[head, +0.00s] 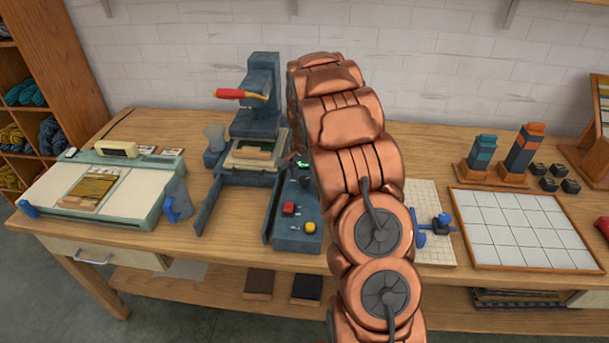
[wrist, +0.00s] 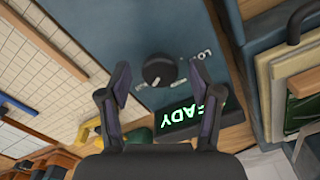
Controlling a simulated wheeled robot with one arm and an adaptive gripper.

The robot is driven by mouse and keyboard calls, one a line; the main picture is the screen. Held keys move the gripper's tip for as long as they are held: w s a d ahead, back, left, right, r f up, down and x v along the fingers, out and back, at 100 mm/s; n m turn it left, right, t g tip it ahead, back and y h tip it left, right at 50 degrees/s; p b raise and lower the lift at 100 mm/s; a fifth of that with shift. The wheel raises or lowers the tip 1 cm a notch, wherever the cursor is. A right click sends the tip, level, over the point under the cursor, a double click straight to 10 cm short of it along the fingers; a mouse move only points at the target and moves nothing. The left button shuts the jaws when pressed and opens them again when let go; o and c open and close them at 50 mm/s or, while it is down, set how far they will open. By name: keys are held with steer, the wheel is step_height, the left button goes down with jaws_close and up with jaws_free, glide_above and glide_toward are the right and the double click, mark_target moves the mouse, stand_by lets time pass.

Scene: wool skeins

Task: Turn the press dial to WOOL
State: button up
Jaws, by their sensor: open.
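The press (head: 262,95) stands on the bench in the head view, with a red-handled lever (head: 240,95). Its blue-grey control box (head: 298,238) has a red button and a yellow button; my arm hides part of it. In the wrist view the dial (wrist: 160,70) is a round black knob on the blue-grey panel (wrist: 110,25). Small pale marks surround it, and only the ends of some lettering can be read. A green-lit display (wrist: 190,118) beside it shows part of READY. My gripper (wrist: 158,88) is open, its fingers on either side of the dial, apart from it.
A teal-edged board machine (head: 110,185) stands at the left of the bench. A white gridded tray (head: 525,230) and a smaller gridded board with a blue clamp (head: 432,228) lie at the right. Two dark blocks (head: 307,288) sit on the lower shelf.

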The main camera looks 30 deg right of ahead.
steer(key=c, duration=1.1)
steer(key=shift+c, duration=0.2)
steer(key=shift+f+n+b, duration=0.1)
steer(key=shift+n+b, duration=0.2)
steer(key=shift+b, duration=0.1)
steer(key=n+b, duration=0.2)
steer(key=b, duration=0.1)
steer(key=shift+w+f+n, duration=0.1)
steer(key=shift+f+n, duration=0.05)
steer(key=shift+n, duration=0.15)
steer(key=n+b, duration=0.2)
steer(key=shift+a+n, duration=0.1)
steer(key=shift+n, duration=0.2)
steer(key=n+b, duration=0.3)
steer(key=n, duration=0.3)
steer(key=shift+r, duration=0.2)
